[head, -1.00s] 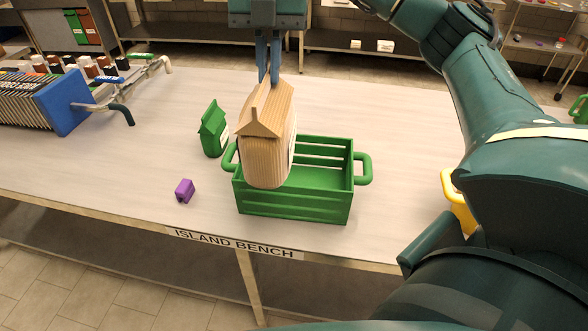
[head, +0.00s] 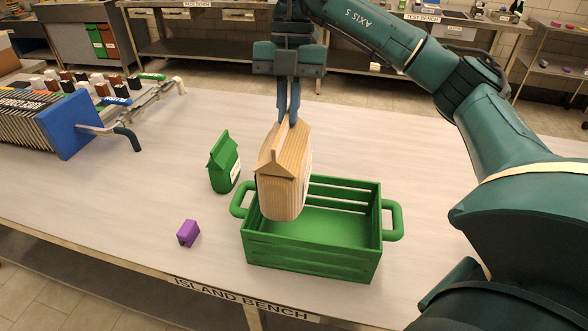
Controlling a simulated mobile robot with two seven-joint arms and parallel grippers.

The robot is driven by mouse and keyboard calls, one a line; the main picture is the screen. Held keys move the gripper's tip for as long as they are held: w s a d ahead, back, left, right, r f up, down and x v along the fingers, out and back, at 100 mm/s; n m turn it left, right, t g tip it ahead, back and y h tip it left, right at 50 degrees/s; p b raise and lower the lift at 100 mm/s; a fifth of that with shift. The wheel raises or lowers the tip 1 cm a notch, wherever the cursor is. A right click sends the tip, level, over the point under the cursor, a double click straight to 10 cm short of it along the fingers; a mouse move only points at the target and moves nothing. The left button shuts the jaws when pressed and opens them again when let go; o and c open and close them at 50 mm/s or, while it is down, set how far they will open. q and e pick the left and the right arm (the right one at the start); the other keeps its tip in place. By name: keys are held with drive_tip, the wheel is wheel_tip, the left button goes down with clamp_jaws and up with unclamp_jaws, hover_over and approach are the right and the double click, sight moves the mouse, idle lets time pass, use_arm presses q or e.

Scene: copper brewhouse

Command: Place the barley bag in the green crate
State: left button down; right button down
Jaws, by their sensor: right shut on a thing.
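The tan, ribbed barley bag (head: 283,178) hangs upright in the head view, its folded top held between the fingers of my right gripper (head: 288,112). My right gripper is shut on it. The bag is in front of the left part of the green crate (head: 312,262) and hides its back left corner. The bag's bottom seems to be around the height of the crate's rim; I cannot tell how far inside it is. The crate's visible floor is bare. My left gripper is not in view.
A green bag (head: 224,162) stands just left of the crate. A small purple block (head: 188,233) lies nearer the bench's front edge. A blue-ended plate filter (head: 76,124) with pipes stands at the left. The bench (head: 420,185) is clear right of the crate.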

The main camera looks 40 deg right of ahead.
wheel_tip(320, 180, down, 12)
idle(0.6)
drive_tip(key=c, duration=1.6)
unclamp_jaws()
drive_tip(key=shift+f, duration=0.15)
drive_tip(key=shift+o, duration=0.2)
drive_tip(key=v, duration=1.2)
